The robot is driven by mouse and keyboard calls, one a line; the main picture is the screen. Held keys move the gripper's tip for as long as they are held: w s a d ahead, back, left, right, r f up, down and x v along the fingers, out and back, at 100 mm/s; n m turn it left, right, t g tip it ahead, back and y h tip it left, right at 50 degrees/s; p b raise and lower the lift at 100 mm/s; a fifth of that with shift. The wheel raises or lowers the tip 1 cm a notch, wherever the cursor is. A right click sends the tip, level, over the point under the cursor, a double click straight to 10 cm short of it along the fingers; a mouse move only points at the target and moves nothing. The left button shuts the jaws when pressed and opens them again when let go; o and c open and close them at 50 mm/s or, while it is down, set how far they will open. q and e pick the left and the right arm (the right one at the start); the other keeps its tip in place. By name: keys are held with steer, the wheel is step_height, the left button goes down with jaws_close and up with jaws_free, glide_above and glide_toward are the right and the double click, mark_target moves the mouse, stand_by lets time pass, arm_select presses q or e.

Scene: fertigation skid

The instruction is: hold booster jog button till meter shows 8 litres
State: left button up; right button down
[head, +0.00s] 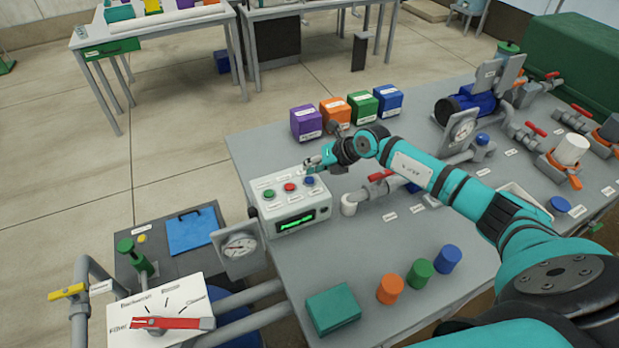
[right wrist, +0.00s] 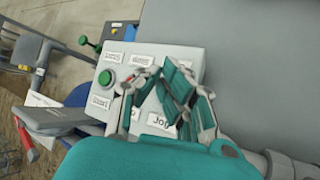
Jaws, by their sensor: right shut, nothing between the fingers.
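A pale control box (head: 266,218) stands on the grey bench with a green button (head: 269,194), a red button (head: 289,187) and a blue button (head: 309,181) on top. Its front display (head: 296,220) glows green; I cannot read the figure. My right gripper (head: 311,165) is shut and empty, close by the blue button at the box's far edge; I cannot tell if it touches. In the right wrist view the fingers (right wrist: 168,90) cover part of the box top. A "Jog" label (right wrist: 159,120) shows below them; its button is hidden. My left gripper is not in view.
Purple (head: 306,123), orange (head: 336,111), green (head: 362,106) and blue (head: 388,100) boxes stand behind the gripper. A red-handled valve pipe (head: 362,196) runs right of the control box. A dial gauge (head: 239,247) stands to its left. Bench in front is partly clear.

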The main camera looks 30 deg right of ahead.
mark_target(311, 178)
steer(key=shift+r+p, duration=1.7)
steer(key=shift+r, duration=0.6)
steer(key=shift+f, duration=0.1)
steer(key=shift+s, duration=0.1)
